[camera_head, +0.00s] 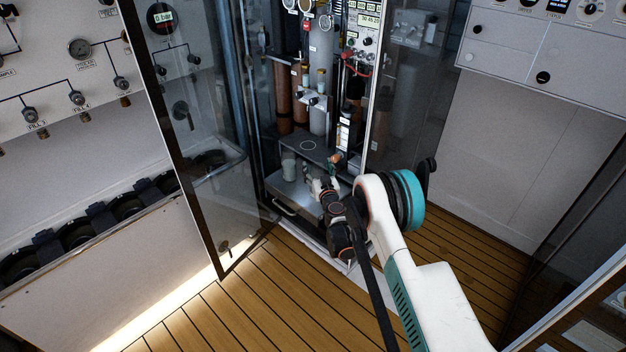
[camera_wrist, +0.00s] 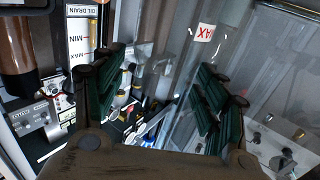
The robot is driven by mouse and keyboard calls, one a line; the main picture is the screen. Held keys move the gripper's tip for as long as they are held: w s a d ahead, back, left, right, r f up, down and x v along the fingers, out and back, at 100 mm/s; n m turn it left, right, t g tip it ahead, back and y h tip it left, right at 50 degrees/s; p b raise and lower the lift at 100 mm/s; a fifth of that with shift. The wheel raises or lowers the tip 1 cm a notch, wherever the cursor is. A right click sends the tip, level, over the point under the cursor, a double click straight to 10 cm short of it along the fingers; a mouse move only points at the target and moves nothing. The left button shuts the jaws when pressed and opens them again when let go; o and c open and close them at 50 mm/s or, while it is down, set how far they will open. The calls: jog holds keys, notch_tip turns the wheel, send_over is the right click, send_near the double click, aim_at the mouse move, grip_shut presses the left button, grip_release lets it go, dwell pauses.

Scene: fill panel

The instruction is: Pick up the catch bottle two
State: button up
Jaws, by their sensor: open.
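My gripper (camera_head: 322,180) reaches into the open cabinet, low down in front of the grey shelf. In the wrist view its dark green ribbed fingers (camera_wrist: 160,90) stand wide apart, with nothing visibly clamped between them. A pale translucent bottle (camera_head: 288,166) stands on the shelf, left of my gripper in the head view. No number is readable on either, so I cannot tell which is catch bottle two.
The glass door (camera_head: 215,190) stands open at the left. Cylinders and tubes (camera_head: 320,75) fill the cabinet above the shelf (camera_head: 290,190). An OIL DRAIN scale (camera_wrist: 80,40) shows at upper left in the wrist view. The wooden floor (camera_head: 220,310) in front is clear.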

jog(key=shift+w+a+r, duration=0.1)
jog(key=shift+w, duration=0.2)
jog(key=c, duration=1.3)
